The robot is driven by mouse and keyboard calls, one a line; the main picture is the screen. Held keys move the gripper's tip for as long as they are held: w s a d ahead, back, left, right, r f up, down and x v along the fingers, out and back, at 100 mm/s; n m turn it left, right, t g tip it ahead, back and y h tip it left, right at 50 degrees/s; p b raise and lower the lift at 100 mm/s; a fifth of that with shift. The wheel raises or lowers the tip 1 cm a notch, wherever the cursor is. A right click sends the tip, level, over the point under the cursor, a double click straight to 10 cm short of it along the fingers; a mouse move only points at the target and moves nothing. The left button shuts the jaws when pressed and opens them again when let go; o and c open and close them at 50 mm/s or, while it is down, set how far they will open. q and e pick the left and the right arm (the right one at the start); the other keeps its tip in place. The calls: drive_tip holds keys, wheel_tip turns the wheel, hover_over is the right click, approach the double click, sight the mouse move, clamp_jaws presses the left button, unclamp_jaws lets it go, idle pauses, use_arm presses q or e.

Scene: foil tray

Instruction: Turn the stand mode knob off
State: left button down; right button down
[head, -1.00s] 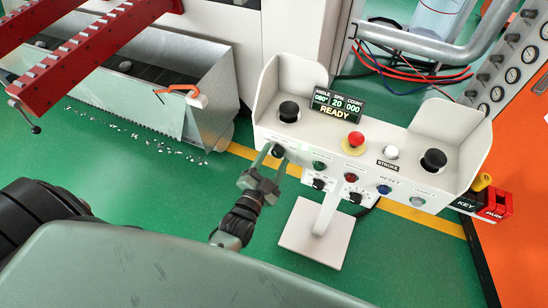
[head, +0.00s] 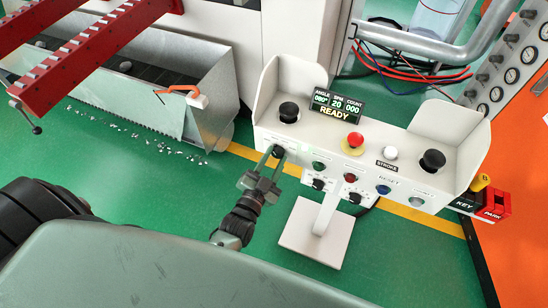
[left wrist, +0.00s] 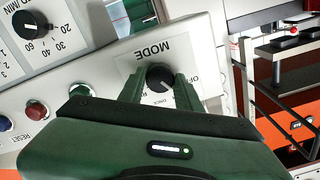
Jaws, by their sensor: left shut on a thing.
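The stand (head: 318,225) is a white control box on a pedestal. Its black mode knob (left wrist: 159,77) sits under the upside-down word MODE in the left wrist view, and it shows at the left of the front panel in the head view (head: 278,151). My left gripper (head: 270,158) reaches the knob from the front. In the left wrist view its two green fingers (left wrist: 160,88) lie on either side of the knob, shut on it. The fingers hide part of the dial's lettering. My right gripper is not in view.
The stand's display (head: 334,106) reads READY. A red mushroom button (head: 355,139), a white button (head: 390,153) and two black buttons are on top. More knobs and coloured buttons line the front panel. Green floor lies around the pedestal.

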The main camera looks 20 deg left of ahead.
use_arm(q)
drive_tip(key=n+p, duration=0.1)
drive_tip(key=n, duration=0.4)
drive_tip(key=shift+n, duration=0.4)
idle(0.3)
drive_tip(key=c, duration=1)
unclamp_jaws()
drive_tip(key=shift+o, duration=0.2)
drive_tip(key=s+b, duration=0.1)
drive_tip(key=s, duration=0.6)
drive_tip(key=shift+s, duration=0.4)
drive_tip(key=shift+f, duration=0.1)
